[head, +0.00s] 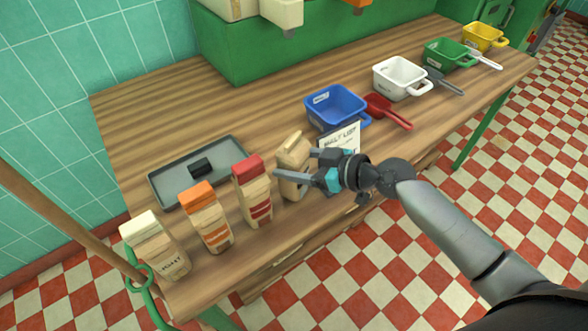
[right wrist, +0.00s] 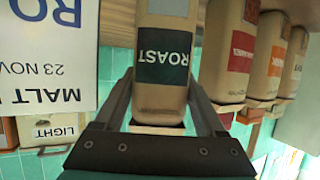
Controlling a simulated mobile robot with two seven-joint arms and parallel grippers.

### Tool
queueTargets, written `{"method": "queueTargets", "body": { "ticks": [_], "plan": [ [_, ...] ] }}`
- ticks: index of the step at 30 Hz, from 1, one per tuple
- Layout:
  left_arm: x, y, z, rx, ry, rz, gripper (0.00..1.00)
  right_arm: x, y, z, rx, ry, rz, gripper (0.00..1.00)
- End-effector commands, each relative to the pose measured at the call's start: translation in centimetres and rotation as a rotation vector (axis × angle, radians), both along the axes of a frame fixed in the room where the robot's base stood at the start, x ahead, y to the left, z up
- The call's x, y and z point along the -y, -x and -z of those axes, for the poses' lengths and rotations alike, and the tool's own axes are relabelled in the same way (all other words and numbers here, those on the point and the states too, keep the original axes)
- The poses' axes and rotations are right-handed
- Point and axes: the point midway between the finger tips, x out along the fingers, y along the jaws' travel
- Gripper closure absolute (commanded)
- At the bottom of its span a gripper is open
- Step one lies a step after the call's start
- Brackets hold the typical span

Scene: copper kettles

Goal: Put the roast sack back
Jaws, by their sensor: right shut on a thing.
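The roast sack (head: 294,150) is a tan paper sack at the right end of a row of sacks along the table's near edge. In the right wrist view it shows a dark label reading ROAST (right wrist: 164,62). My right gripper (head: 298,165) is shut on it, one finger on each side. The fingers also flank it in the right wrist view (right wrist: 162,95). I cannot tell whether its base touches the table. My left gripper is not in view.
Red (head: 254,190), orange (head: 207,217) and cream-topped (head: 156,246) sacks stand to the left. A grey tray (head: 230,146) with a black block lies behind them. A MALT LIST card (head: 341,138) and blue bin (head: 336,105) stand close behind right. More bins and scoops line the right.

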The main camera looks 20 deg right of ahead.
Motion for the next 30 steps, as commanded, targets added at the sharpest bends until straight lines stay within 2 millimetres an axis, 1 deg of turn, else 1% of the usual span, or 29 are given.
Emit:
{"method": "queueTargets", "body": {
  "ticks": [1, 3, 11, 16, 17, 19, 20, 26, 30],
  "plan": [
    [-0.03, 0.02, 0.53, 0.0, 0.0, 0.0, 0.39, -0.01, 0.0, 1.0, -0.002, -0.002, 0.001, 1.0],
    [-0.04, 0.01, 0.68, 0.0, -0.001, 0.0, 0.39, 0.01, 0.01, 1.54, -0.002, -0.001, 0.001, 1.0],
    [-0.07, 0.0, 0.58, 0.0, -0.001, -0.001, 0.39, 0.0, 0.01, 1.53, 0.0, 0.0, 0.0, 1.0],
    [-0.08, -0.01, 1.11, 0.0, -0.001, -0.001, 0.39, 0.02, 0.01, 1.97, 0.001, 0.001, 0.0, 1.0],
    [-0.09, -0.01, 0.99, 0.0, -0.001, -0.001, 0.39, 0.01, 0.02, 1.88, -0.001, 0.001, 0.0, 0.24],
    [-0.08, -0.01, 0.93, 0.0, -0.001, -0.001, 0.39, 0.01, 0.01, 1.81, -0.001, 0.001, 0.0, 0.17],
    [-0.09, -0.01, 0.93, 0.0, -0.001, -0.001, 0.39, 0.02, 0.02, 1.81, -0.001, 0.001, 0.0, 0.15],
    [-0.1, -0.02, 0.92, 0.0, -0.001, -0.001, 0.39, 0.02, 0.0, 1.78, 0.0, 0.0, 0.0, 0.15],
    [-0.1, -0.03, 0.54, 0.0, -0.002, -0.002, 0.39, 0.01, 0.01, 1.46, 0.0, 0.0, 0.0, 0.15]
  ]
}}
